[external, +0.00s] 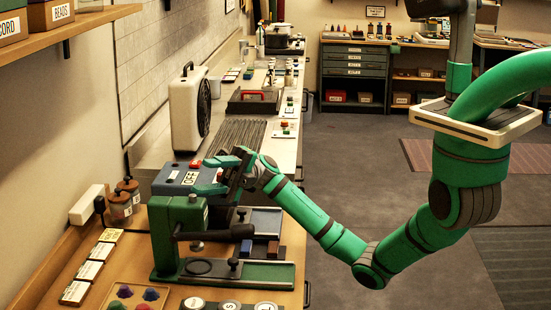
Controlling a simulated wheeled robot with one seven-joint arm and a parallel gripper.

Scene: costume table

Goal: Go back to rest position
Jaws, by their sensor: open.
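My gripper (208,175) reaches in from the right, over the left-hand workbench, with its green fingers pointing left. Its jaws are open, with a gap between the two fingers. The fingers overlap a blue-grey box (172,180) with a white label in the picture. I cannot tell whether they touch it. The gap between the fingers shows nothing clearly held. My arm bends low at the elbow over the floor beside the bench. The far side of the box is partly hidden by the gripper.
A green press-like machine (180,235) with a dark lever stands just in front of the gripper. A white fan-like unit (189,108) stands behind. Jars (121,205), label cards (89,270) and colored pieces (151,294) lie at the left and front. Floor (350,165) right of the bench is open.

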